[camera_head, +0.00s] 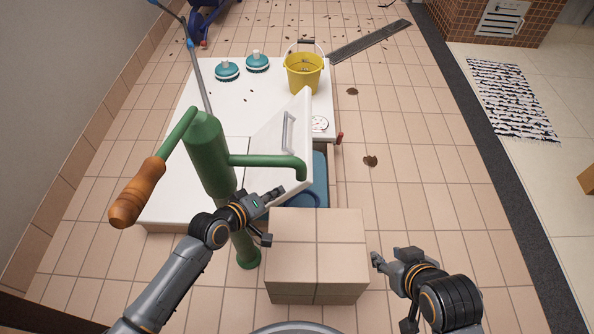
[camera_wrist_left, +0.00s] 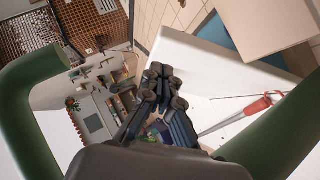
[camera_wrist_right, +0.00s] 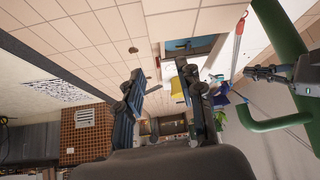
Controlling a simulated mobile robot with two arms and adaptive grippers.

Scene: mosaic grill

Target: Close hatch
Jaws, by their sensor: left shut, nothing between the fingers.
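The hatch (camera_head: 268,150) is a white lid with a grey bar handle (camera_head: 288,131). It stands open and tilted up from the white counter, and a blue-lined opening (camera_head: 320,172) shows at its right. My left gripper (camera_head: 277,191) is shut and empty, close to the hatch's near lower part; I cannot tell if it touches. In the left wrist view, the shut fingers (camera_wrist_left: 160,80) lie in front of a white panel edge, probably the hatch (camera_wrist_left: 200,62). My right gripper (camera_head: 377,260) is open and empty, right of the tiled block; its fingers are apart in the right wrist view (camera_wrist_right: 163,95).
A green pump (camera_head: 209,150) with a wooden handle stands beside my left arm, its spout reaching towards the hatch. A tiled block (camera_head: 317,245) stands in front of the opening. A yellow bucket (camera_head: 303,75) and two teal brushes (camera_head: 227,71) sit on the counter (camera_head: 200,95). Floor at right is mostly clear.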

